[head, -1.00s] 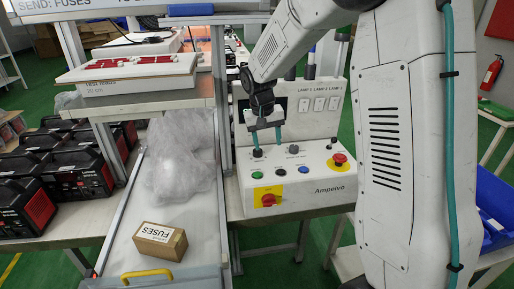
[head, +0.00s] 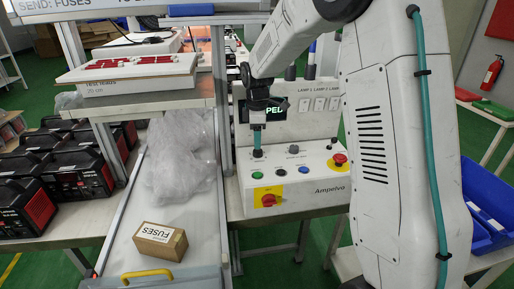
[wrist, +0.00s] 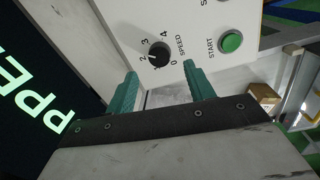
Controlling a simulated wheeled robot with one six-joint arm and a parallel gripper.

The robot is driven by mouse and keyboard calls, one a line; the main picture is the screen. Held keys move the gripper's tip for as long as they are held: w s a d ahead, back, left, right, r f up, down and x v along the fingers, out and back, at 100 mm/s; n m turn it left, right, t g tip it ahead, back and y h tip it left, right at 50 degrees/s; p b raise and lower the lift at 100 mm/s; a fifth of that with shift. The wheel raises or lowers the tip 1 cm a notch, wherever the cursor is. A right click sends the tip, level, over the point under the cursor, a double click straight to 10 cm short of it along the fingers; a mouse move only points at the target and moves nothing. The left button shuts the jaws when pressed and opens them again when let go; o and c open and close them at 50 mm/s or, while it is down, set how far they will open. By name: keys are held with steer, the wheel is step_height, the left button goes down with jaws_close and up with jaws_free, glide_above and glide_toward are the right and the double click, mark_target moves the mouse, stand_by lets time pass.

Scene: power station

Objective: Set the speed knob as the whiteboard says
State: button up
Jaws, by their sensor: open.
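The speed knob (wrist: 159,54) is a black round dial marked 0 to 4 on the white control panel in the wrist view. Its white mark seems to lie on the side of the 1 and 2, but is too small to read surely. My gripper (wrist: 160,82) is open and empty, its two teal fingers apart with the knob just beyond and between their tips. In the head view my gripper (head: 258,146) is over the panel's left end, hiding much of the knob. A white board (head: 75,14) at top left reads "SEND: FUSES"; its other writing is cut off.
The green START button (wrist: 231,42) is close beside the knob. The panel (head: 325,178) also has a red knob on yellow (head: 268,200) and a red stop button (head: 340,159). A display (head: 273,108) shows green letters "PPED". A fuse box (head: 160,241) lies on the left conveyor.

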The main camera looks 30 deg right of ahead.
mark_target(258, 153)
step_height(258, 153, down, 5)
steer(key=shift+w+r, duration=0.1)
steer(key=shift+w, duration=0.05)
steer(key=shift+c, duration=0.3)
steer(key=c, duration=0.9)
